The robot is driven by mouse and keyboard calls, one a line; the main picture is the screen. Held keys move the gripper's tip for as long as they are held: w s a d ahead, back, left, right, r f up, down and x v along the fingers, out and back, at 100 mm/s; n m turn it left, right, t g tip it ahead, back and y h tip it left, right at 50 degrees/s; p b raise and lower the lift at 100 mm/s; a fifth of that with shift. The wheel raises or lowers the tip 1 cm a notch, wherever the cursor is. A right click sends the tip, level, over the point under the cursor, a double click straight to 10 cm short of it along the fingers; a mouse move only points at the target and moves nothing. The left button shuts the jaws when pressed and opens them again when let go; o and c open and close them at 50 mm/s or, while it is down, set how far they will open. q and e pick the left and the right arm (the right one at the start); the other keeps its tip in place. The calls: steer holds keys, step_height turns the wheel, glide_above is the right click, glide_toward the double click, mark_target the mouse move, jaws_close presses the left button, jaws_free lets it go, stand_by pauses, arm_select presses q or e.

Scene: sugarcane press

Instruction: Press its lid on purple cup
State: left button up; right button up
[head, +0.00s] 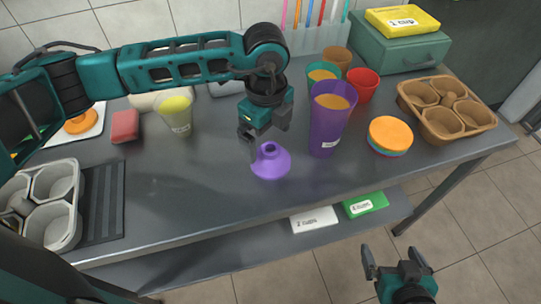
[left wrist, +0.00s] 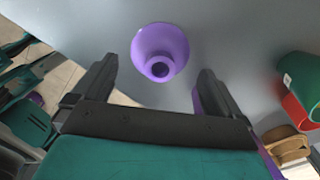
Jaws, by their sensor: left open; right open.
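The purple lid (head: 271,161) is funnel-shaped and lies on the table, wide side down, left of the purple cup. My left gripper (head: 262,140) is open just above and behind the lid, apart from it as far as I can tell. In the left wrist view, the lid (left wrist: 160,52) shows ahead, between the lines of the two open fingers (left wrist: 155,88). The tall purple cup (head: 325,130) stands upright, without a lid, filled with something orange. My right gripper (head: 398,268) is open and empty, in front of the table over the floor.
Green, brown and red cups (head: 364,86) stand behind the purple cup. A stack of coloured lids (head: 390,136) and a brown cup carrier (head: 447,108) are to the right. A clear cup (head: 177,113) and a red sponge-like block (head: 125,126) are left.

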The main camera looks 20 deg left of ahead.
mark_target(270, 151)
arm_select(q)
steer(key=shift+d+f, duration=0.15)
steer(key=shift+f, duration=1.15)
steer(key=shift+d+f, duration=0.15)
steer(key=shift+f, duration=1.15)
steer(key=c, duration=0.6)
